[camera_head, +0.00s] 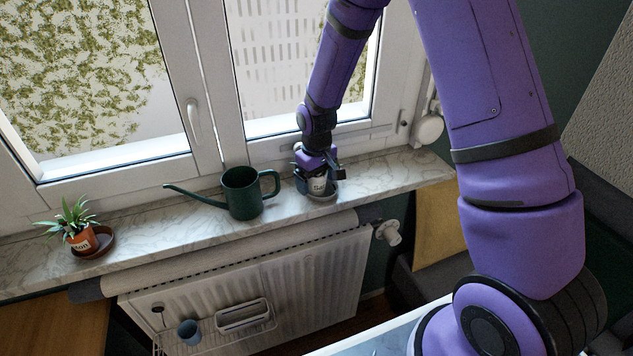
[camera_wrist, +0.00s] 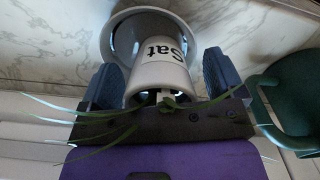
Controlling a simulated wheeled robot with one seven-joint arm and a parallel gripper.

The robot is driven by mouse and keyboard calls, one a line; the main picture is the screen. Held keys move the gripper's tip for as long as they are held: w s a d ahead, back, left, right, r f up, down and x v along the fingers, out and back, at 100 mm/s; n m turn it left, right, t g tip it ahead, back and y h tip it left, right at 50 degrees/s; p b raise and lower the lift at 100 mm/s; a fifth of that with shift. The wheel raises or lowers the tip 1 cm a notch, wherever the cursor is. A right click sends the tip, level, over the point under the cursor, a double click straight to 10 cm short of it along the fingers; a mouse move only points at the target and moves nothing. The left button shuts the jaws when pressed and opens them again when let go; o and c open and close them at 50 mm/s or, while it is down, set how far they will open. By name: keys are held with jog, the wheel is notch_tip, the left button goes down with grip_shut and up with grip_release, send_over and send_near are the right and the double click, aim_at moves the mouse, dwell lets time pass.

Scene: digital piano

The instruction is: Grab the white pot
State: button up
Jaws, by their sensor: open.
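The white pot (camera_head: 319,188), marked "Sat", stands on the marble windowsill, right of the green watering can. In the wrist view the white pot (camera_wrist: 152,72) sits in a round grey-white saucer (camera_wrist: 121,27), with thin green leaves (camera_wrist: 105,137) spreading across my gripper. My gripper (camera_head: 317,175) is at the pot from above. In the wrist view its blue-grey fingers stand on either side of the pot, and my gripper (camera_wrist: 164,78) is open around it. A small gap shows beside the pot; finger contact is unclear.
The green watering can (camera_head: 242,193) stands close on the left, its handle towards my gripper; it also shows in the wrist view (camera_wrist: 290,95). A terracotta pot (camera_head: 82,241) with a plant is far left. The window frame (camera_head: 215,165) rises behind; a radiator (camera_head: 315,279) is below.

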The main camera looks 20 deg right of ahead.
jog(key=c, duration=1.2)
jog(key=shift+o, duration=0.2)
jog(key=shift+r, duration=0.15)
